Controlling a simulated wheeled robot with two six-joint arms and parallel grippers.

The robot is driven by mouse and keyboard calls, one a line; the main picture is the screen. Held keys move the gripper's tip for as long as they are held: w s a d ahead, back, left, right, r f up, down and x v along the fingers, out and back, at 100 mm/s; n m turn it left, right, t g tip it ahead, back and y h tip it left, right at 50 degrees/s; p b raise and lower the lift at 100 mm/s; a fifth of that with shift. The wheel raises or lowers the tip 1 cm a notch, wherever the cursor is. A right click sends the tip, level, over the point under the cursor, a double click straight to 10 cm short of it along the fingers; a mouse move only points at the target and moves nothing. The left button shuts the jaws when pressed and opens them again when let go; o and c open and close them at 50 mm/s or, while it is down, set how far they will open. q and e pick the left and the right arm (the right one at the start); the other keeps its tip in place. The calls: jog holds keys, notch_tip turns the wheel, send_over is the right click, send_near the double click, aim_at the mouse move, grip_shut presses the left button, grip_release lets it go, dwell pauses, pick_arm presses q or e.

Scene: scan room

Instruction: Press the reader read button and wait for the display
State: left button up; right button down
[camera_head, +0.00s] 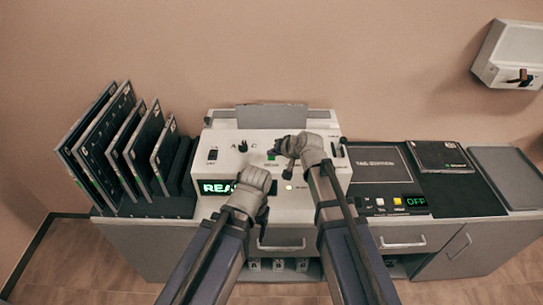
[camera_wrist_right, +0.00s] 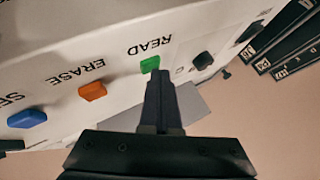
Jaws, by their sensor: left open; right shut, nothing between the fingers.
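The reader (camera_head: 225,165) is a white console at the back middle of the counter. Its green read button (camera_wrist_right: 150,64) is labelled READ in the right wrist view. My right gripper (camera_wrist_right: 160,76) is shut and empty, its tips right at the button's edge; I cannot tell whether they touch or press it. In the head view the right gripper (camera_head: 281,149) is over the upper panel beside the green button (camera_head: 271,156). The reader's display (camera_head: 217,187) shows green letters "REA"; the rest is hidden behind my left gripper (camera_head: 262,213), which is open in front of the reader.
Orange ERASE (camera_wrist_right: 92,91) and blue (camera_wrist_right: 27,118) buttons sit beside the read button. A rack of dark upright plates (camera_head: 110,135) stands left. On the right are a dark station (camera_head: 380,165) with a green "OFF" display, a dark cassette (camera_head: 440,156) and a grey pad (camera_head: 508,165).

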aim_at(273, 159)
jog(key=shift+r+p, duration=0.95)
notch_tip(273, 159, up, 5)
jog(key=p, duration=0.5)
dwell(0.6)
